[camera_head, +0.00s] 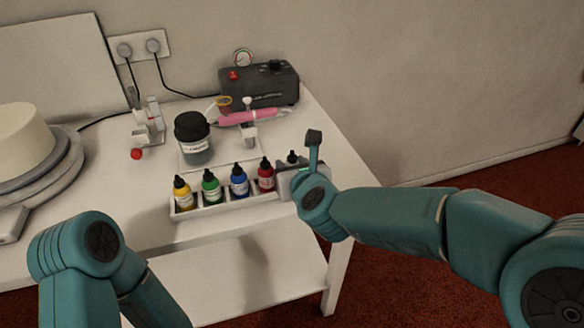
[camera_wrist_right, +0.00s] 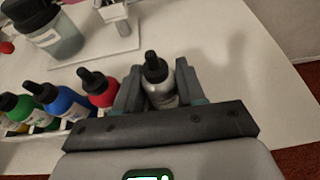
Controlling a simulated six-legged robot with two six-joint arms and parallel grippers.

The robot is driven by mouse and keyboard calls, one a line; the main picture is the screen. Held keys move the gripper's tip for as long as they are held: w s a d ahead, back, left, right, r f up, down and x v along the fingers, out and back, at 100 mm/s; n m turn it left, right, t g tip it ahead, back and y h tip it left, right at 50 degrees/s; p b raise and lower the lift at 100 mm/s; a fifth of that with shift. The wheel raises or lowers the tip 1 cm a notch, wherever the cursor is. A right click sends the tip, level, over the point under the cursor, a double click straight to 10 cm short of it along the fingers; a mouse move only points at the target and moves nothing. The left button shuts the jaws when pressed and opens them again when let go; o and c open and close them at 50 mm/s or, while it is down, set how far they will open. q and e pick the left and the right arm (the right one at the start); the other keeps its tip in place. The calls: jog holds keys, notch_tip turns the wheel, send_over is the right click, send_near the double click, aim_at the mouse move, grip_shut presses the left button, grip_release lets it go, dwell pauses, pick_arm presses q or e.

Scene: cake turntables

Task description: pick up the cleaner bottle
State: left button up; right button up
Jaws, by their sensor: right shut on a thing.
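The cleaner bottle, pale grey with a black dropper cap (camera_head: 292,157), is at the right end of the bottle tray (camera_head: 225,208). In the head view only its top shows; my right gripper (camera_head: 294,174) hides its body. In the right wrist view the bottle (camera_wrist_right: 160,90) stands between the two fingers of the right gripper (camera_wrist_right: 158,80), which are shut on it. I cannot tell whether its base touches the tray. My left arm shows at the lower left, but its gripper is out of view.
Yellow (camera_head: 183,192), green (camera_head: 211,187), blue (camera_head: 239,181) and red (camera_head: 265,175) bottles stand in the tray, red nearest the gripper. Behind are a black-lidded jar (camera_head: 195,150), a pink airbrush (camera_head: 250,117) and a black compressor (camera_head: 262,88). A cake turntable (camera_head: 45,175) is left.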

jog(key=shift+o, duration=1)
notch_tip(320, 180, up, 19)
jog(key=p, duration=1)
jog(key=shift+p, duration=0.4)
jog(key=shift+r, duration=0.45)
jog(key=shift+c, duration=1)
